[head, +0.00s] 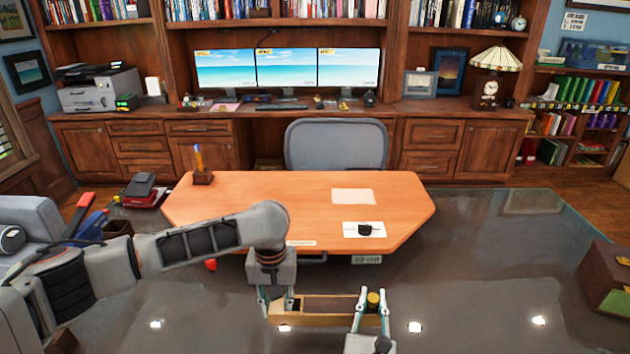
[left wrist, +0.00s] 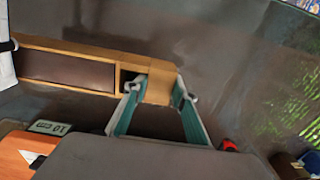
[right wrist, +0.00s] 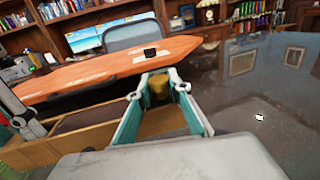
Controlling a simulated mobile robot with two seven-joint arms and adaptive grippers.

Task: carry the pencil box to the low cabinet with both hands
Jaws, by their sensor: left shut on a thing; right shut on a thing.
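The pencil box (head: 325,320) is a long, open wooden box with a dark inner compartment. It hangs level in front of the orange desk, above the dark glossy floor. My left gripper (head: 277,304) is shut on its left end, and the left wrist view shows the fingers around that end wall (left wrist: 160,85). My right gripper (head: 370,312) is shut on its right end, beside a yellow-brown cylinder (head: 373,300). The cylinder also shows between the fingers in the right wrist view (right wrist: 158,88). The low cabinet cannot be told for sure among the wooden cabinets.
The orange desk (head: 290,205) stands ahead, with a pen holder (head: 202,176) and a small black item on paper. A grey chair (head: 335,145) is behind it. Wooden cabinets (head: 430,147) line the back wall. A brown box-like piece (head: 605,280) is at right; the floor between is clear.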

